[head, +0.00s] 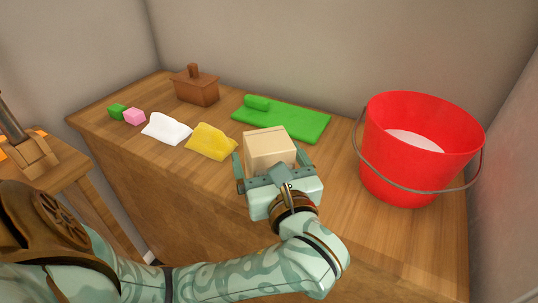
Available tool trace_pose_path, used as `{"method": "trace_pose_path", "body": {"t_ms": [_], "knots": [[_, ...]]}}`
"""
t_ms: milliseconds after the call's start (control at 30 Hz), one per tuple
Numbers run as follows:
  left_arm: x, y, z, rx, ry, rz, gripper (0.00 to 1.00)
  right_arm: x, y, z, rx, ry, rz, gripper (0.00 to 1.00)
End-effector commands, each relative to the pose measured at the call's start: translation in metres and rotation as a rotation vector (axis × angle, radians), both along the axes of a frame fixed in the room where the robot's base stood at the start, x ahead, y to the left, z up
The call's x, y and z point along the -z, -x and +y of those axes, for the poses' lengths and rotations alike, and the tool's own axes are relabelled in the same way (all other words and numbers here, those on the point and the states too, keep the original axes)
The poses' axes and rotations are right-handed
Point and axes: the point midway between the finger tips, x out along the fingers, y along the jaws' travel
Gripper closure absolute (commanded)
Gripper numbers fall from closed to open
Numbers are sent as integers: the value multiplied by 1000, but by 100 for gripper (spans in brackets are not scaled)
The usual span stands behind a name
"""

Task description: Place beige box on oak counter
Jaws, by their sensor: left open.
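The beige box (270,149) is at the front middle of the oak counter (338,180), between the fingers of my left gripper (272,160). The jaws are open, with one finger on each side of the box. The box looks upright and appears to rest on the counter, though the gripper hides its lower front. I cannot tell whether either finger touches it.
A red bucket (385,170) with a wire handle stands at the right. A green mat (290,122) with a green roll, a brown box with a knob (196,88), yellow (211,141) and white (167,129) pieces, and green and pink (135,116) cubes stand behind and left.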

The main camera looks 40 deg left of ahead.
Motion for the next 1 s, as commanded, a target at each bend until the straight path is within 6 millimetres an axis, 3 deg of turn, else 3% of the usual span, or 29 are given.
{"method": "trace_pose_path", "body": {"t_ms": [167, 367, 600, 1000], "knots": [[-5, 9, -15, 2, 3, 1, 10, -7, 0, 1, 8, -2, -6, 64], [-6, 34, -55, 2, 5, 2, 10, -17, 8, 12, 33, -17, -9, 64], [-5, 57, -93, 1, 2, 1, 10, -24, 0, 18, 34, -26, -25, 64], [-3, 63, -103, 0, 0, -1, 10, -25, -3, 10, 29, -15, -29, 64]]}}
